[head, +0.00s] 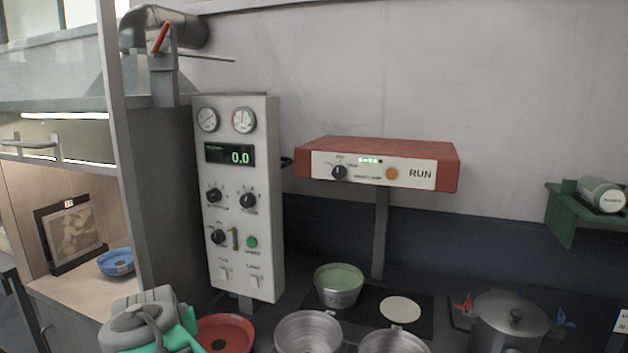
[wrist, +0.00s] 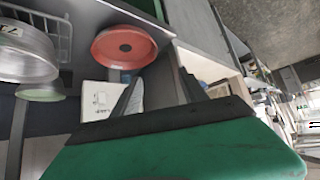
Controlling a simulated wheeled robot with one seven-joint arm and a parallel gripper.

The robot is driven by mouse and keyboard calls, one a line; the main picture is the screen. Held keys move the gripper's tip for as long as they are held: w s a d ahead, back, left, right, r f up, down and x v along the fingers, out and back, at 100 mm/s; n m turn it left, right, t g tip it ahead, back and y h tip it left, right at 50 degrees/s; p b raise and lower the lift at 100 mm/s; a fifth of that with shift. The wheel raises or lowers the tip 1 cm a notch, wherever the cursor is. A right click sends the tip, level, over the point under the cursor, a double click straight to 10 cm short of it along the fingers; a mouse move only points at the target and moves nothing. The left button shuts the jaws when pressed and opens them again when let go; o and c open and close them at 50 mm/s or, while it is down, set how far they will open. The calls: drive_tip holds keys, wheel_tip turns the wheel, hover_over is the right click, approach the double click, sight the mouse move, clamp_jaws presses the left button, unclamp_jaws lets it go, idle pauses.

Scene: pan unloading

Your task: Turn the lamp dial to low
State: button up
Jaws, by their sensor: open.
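The lamp dial (head: 339,172) is a small black knob on the white front of a red-topped lamp unit (head: 375,150) in the head view. Small labels surround it, too fine to read surely; its white pointer seems to aim up and to the right, but I cannot be sure. A green display, an orange button (head: 391,174) and the word RUN are beside it. My gripper (wrist: 157,90) shows in the wrist view with its two dark fingers apart and nothing between them. It is well away from the dial, which is out of the wrist view.
A white control panel (head: 262,215) with gauges and several black knobs stands left of the lamp. Under the lamp are a green-lined pan (head: 339,283) and a white disc (head: 400,309). A red pan (head: 226,335), metal pots and a lidded pot (head: 508,325) crowd the front.

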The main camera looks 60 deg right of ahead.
drive_tip(key=s+d+r+m+h, duration=0.1)
drive_tip(key=d+r+m+h, duration=0.1)
drive_tip(key=d+r, duration=0.3)
drive_tip(key=d+r+m+h, duration=0.2)
drive_tip(key=d, duration=0.5)
drive_tip(key=m+g+h+b, duration=0.2)
drive_tip(key=m+g+h, duration=0.4)
drive_tip(key=m+h, duration=0.3)
approach(337, 173)
drive_tip(key=d, duration=0.1)
drive_tip(key=d+p, duration=0.1)
drive_tip(key=d, duration=0.2)
drive_tip(key=d+p, duration=0.1)
drive_tip(key=d, duration=0.2)
drive_tip(key=shift+w+d+r+p, duration=0.1)
drive_tip(key=shift+w+d+p, duration=0.2)
drive_tip(key=shift+d, duration=0.35)
drive_tip(key=shift+c, duration=0.4)
clamp_jaws()
